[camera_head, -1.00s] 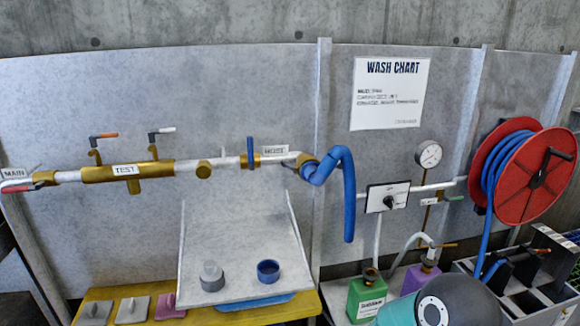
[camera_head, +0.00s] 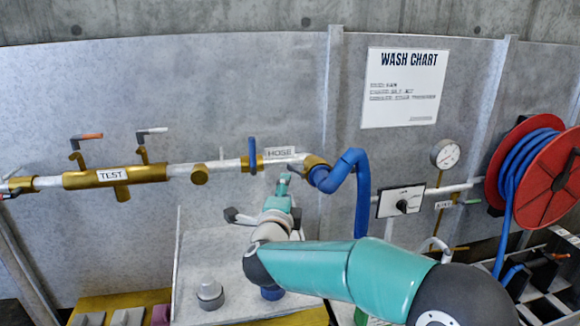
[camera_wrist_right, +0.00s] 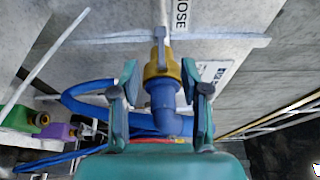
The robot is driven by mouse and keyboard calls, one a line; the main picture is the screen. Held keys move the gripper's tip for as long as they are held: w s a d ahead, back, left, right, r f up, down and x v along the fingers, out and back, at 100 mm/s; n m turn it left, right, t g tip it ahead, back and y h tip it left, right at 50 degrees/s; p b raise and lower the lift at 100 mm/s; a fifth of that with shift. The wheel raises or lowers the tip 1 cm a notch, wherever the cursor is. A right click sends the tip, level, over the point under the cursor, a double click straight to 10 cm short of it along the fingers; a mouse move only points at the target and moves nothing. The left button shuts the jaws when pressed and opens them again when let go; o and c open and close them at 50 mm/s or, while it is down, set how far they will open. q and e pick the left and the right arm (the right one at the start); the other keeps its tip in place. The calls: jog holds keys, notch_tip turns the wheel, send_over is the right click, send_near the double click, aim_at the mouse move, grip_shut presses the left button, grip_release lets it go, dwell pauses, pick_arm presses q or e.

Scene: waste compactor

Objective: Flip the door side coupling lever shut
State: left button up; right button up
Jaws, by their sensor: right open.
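The brass hose coupling (camera_head: 315,164) joins the white pipe to the blue hose (camera_head: 362,190) at the right end of the pipe run. My right gripper (camera_head: 286,182) is raised just below and left of it, jaws open. In the right wrist view the yellow coupling (camera_wrist_right: 160,68) and the blue hose elbow (camera_wrist_right: 164,104) lie between my two spread teal fingers. I cannot tell whether a finger touches the coupling. The coupling's side levers are not clearly made out; the fingers may hide them. My left gripper is not in view.
A blue-handled valve (camera_head: 252,155) and the HOSE label (camera_head: 280,152) sit left of the coupling. A selector box (camera_head: 400,201), gauge (camera_head: 445,153) and red hose reel (camera_head: 548,180) stand right. A grey cup (camera_head: 210,294) is on the tray below.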

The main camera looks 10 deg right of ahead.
aim_at(291, 170)
jog(key=p+x, duration=0.3)
jog(key=x, duration=0.7)
jog(key=shift+w+f+p, duration=0.1)
jog(key=shift+w+p, duration=0.05)
jog(key=shift+p, duration=0.2)
grip_shut()
